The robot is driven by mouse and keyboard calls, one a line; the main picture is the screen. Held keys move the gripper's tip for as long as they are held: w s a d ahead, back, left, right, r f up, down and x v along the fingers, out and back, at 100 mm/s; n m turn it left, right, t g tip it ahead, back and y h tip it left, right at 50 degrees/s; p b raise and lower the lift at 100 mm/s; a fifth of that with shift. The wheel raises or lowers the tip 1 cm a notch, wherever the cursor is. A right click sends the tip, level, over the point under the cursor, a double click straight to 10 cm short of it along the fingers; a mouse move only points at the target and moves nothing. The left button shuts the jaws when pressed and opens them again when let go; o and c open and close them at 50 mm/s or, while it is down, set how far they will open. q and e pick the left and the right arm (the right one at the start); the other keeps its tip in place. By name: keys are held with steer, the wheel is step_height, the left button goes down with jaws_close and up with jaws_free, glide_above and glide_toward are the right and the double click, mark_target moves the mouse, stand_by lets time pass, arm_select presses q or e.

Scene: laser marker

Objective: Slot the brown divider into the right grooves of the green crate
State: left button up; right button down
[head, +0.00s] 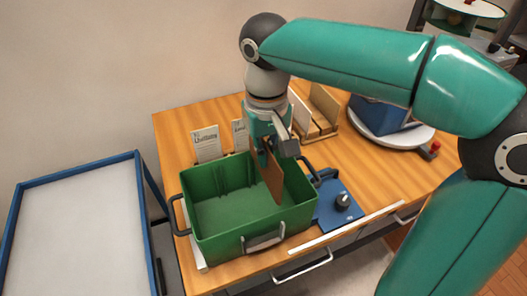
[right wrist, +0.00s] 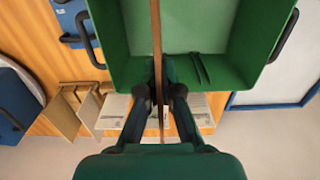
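The green crate (head: 225,205) stands open on the wooden table, and its inside shows in the right wrist view (right wrist: 205,25). My right gripper (head: 273,143) is over the crate's right part, shut on the brown divider (head: 271,177). The divider hangs upright and shows edge-on between the fingers in the right wrist view (right wrist: 157,35). Its lower part is inside the crate's outline; whether it touches a groove cannot be told. One pair of dark groove ribs (right wrist: 201,68) shows on the crate wall beside the divider. The fingers partly hide the wall around the divider. My left gripper is not in view.
Cards (head: 206,143) stand behind the crate. A wooden holder (head: 316,118) with boards is at the back. A blue plate with a black knob (head: 343,201) lies right of the crate. A blue box (head: 381,115) sits on a white disc. A blue-framed table (head: 75,225) stands left.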

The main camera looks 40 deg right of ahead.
steer(key=shift+f+b, duration=4.8)
steer(key=shift+f, duration=1.65)
steer(key=c, duration=1.2)
jaws_free()
steer(key=shift+c, duration=0.2)
step_height(320, 180, up, 9)
steer(key=p, duration=0.8)
